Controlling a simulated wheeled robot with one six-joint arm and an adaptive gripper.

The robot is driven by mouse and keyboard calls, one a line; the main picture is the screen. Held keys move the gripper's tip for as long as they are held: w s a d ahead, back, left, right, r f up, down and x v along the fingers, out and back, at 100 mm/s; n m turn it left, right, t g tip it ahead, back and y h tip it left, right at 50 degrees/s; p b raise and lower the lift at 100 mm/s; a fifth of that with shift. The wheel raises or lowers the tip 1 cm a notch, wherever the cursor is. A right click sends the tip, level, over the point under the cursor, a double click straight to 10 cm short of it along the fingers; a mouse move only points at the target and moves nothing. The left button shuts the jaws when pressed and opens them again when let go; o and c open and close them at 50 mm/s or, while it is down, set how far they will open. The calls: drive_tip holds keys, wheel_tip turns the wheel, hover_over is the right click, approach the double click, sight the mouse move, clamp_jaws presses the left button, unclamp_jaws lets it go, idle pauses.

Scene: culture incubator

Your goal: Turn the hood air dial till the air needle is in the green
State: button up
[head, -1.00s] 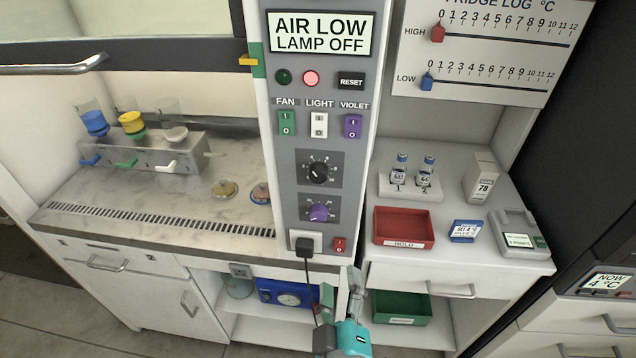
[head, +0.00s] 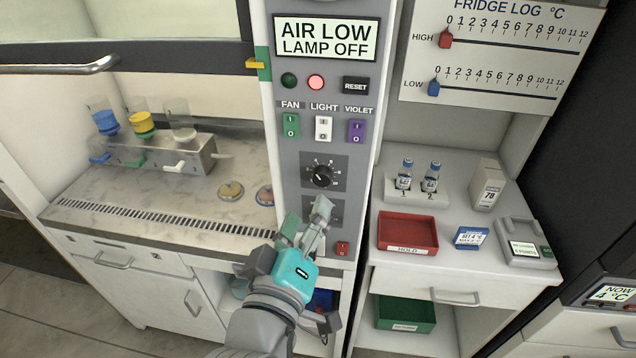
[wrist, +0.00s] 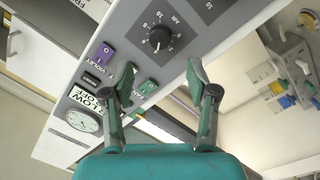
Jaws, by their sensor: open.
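The black air dial (head: 322,176) sits on the grey hood panel (head: 352,215), below the switches. It also shows in the wrist view (wrist: 160,38), marked AIR, with numbers around it. The round white air gauge (wrist: 82,120) shows in the wrist view by the display; its needle's reading is too small to tell. The display (head: 325,38) reads AIR LOW, LAMP OFF. My gripper (head: 305,222) is open and empty in front of the lower panel, below the air dial, and hides most of the lower dial. In the wrist view my gripper's fingers (wrist: 160,78) are apart, with the dial beyond them.
Fan (head: 291,125), light (head: 323,128) and violet (head: 356,131) switches and a reset button (head: 355,84) sit above the dial. A red lamp (head: 316,82) is lit. A red tray (head: 436,247) stands on the right counter. The hood worktop (head: 120,190) lies left.

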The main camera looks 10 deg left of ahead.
sight(322, 180)
drive_tip(key=w, duration=0.5)
drive_tip(key=w+d, duration=0.1)
drive_tip(key=w, duration=0.1)
drive_tip(key=shift+w, duration=0.35)
clamp_jaws()
drive_tip(key=shift+m, duration=0.4)
drive_tip(key=m, duration=0.6)
drive_tip(key=shift+r, duration=0.1)
drive_tip(key=m, duration=0.3)
drive_tip(key=m+y, duration=0.1)
drive_tip(key=m, duration=0.2)
drive_tip(key=shift+d+g, duration=0.1)
drive_tip(key=shift+g, duration=0.2)
